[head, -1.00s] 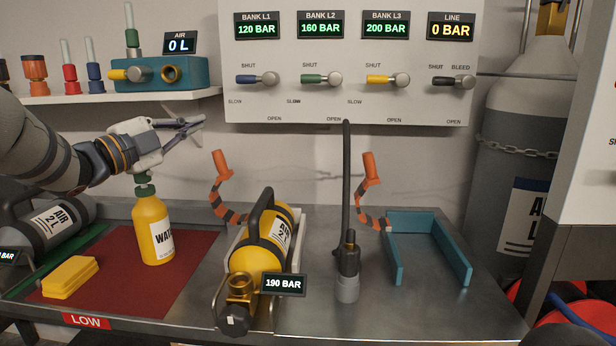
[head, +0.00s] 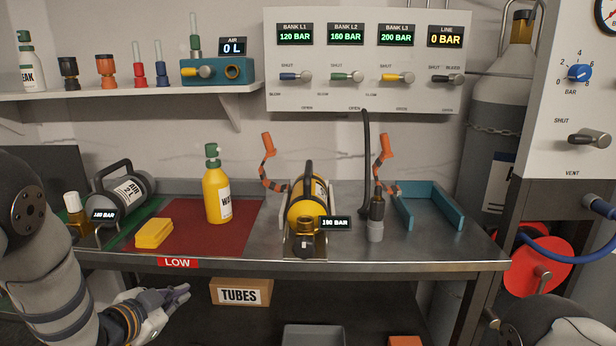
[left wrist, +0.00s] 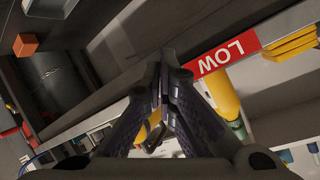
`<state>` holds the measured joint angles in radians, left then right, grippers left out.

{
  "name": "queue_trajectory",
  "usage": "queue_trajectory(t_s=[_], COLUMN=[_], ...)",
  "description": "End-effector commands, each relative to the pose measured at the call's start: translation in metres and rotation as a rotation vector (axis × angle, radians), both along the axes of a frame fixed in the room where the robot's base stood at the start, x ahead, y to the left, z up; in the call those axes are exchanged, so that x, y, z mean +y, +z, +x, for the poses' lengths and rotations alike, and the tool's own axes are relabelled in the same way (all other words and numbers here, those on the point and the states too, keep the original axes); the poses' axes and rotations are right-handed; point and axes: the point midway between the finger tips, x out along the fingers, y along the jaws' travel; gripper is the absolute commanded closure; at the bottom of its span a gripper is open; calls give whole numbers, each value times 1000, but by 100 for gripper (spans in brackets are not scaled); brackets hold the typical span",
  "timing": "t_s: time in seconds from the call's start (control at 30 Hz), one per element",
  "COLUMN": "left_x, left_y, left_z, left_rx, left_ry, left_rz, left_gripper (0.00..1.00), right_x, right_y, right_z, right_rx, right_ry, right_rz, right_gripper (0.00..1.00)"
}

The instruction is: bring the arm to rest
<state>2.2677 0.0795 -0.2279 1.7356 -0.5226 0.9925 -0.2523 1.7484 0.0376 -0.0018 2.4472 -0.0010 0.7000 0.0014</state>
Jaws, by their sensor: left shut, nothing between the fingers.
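My left gripper (head: 178,294) is shut and empty. In the head view it is low at the left, in front of the bench's front edge and below the bench top. In the left wrist view its two fingers (left wrist: 166,75) meet, with the red LOW label (left wrist: 226,56) just to their right. My right arm shows only partly at the bottom right of the head view, and its fingers cannot be seen.
A TUBES box (head: 241,292) and a grey bin (head: 314,335) are beneath. Open space lies before the bench.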

Motion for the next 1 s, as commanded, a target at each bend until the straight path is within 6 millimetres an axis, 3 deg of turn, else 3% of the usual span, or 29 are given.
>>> queue_trajectory(t_s=[0.03,0.1,0.17,0.23,0.37,0.4,0.53,0.6,0.7,1.0], left_x=[-2,-5,-9,-14,-24,-28,-36,-38,-40,-41], left_y=[-33,-80,-114,-145,-177,-179,-172,-165,-158,-157], left_z=[-33,-85,-135,-198,-323,-360,-458,-492,-517,-522], left_rx=[113,278,421,584,884,971,1195,1275,1333,1345], left_ry=[57,147,224,316,489,540,678,727,765,772], left_rz=[-43,-96,-132,-163,-186,-186,-166,-152,-139,-135], left_gripper=[100,100,100,100,100,100,100,100,100,100], right_x=[0,0,0,0,0,0,1,1,1,1], right_y=[5,8,10,13,19,20,24,25,26,25], right_z=[3,6,9,12,18,19,23,24,25,24], right_rx=[-12,-22,-31,-41,-61,-67,-81,-85,-87,-85], right_ry=[0,0,0,-1,-1,-1,-1,-2,-2,-2], right_rz=[0,1,1,1,1,1,2,1,1,1], right_gripper=[59,59,59,59,59,59,59,59,59,59])
